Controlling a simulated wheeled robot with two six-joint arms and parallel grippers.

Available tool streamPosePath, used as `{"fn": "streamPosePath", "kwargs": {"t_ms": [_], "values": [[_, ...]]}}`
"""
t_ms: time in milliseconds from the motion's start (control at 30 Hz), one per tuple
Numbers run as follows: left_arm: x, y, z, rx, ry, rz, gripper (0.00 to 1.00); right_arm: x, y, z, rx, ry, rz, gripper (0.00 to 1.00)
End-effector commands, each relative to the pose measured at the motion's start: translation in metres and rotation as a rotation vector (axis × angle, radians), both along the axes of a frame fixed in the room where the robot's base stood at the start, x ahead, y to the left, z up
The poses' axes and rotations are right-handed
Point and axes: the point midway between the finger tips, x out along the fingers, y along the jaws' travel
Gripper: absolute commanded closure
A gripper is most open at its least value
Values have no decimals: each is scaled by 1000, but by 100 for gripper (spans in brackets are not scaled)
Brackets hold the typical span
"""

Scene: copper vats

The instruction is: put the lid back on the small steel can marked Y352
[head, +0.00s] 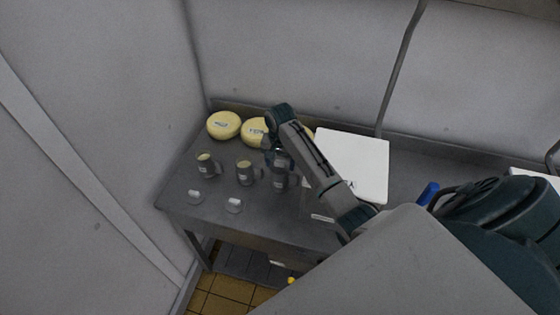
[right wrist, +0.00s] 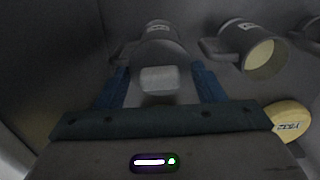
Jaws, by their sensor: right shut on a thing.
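Three small steel cans stand in a row on the grey table (head: 260,222). The left can (head: 206,168) and the middle can (head: 246,175) are open with pale yellow contents. The right can (head: 281,182) is under my right gripper (head: 277,157). In the right wrist view my gripper (right wrist: 160,84) is shut on a lid (right wrist: 158,79), which lines up with the top of this can (right wrist: 156,40). I cannot tell whether lid and can touch. Two more lids (head: 195,197) (head: 234,205) lie near the table's front. The can marks are too small to read. My left gripper is not in view.
Yellow labelled wheels (head: 224,125) (head: 255,130) stand at the back, one partly behind my right arm. A white board (head: 362,160) lies to the right. An open can (right wrist: 262,58) and a yellow wheel (right wrist: 290,115) are close in the right wrist view.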

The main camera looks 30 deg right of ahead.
Motion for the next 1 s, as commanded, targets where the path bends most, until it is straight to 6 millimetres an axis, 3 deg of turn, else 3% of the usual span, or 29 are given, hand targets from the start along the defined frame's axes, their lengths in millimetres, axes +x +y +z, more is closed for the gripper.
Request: {"fn": "streamPosePath", "kwargs": {"t_ms": [1000], "values": [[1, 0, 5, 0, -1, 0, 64, 0, 0, 1, 0, 0, 0, 60]]}}
